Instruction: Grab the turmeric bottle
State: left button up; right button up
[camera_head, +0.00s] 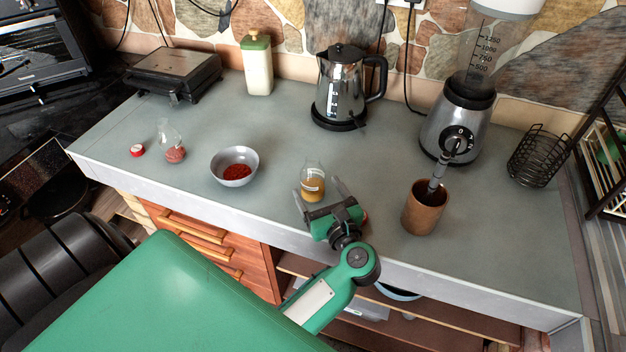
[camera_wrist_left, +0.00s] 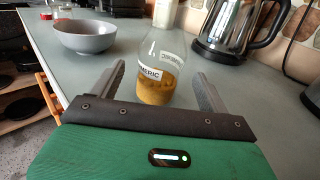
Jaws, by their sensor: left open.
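The turmeric bottle (camera_head: 313,185) is a clear glass bottle with yellow-brown powder in its lower part and a white label. It stands upright near the counter's front edge. In the left wrist view the bottle (camera_wrist_left: 158,82) shows its label, reading "...MERIC", and its base. My left gripper (camera_head: 317,187) is open, low over the counter at the front of the bottle. In the left wrist view the fingers of the gripper (camera_wrist_left: 160,72) flank the bottle, with a visible gap on each side. My right gripper is not in view.
A grey bowl of red spice (camera_head: 234,177) and a flask with reddish powder (camera_head: 173,152) stand left. A brown cup with a utensil (camera_head: 424,212) stands right.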

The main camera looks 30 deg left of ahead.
aim_at(310, 176)
pick_arm(q)
jog(key=p+x, duration=0.1)
jog(key=x, duration=0.4)
jog(key=shift+a+p, duration=0.15)
jog(key=shift+p, duration=0.2)
jog(key=shift+w+a, duration=0.2)
jog(key=c, duration=1.1)
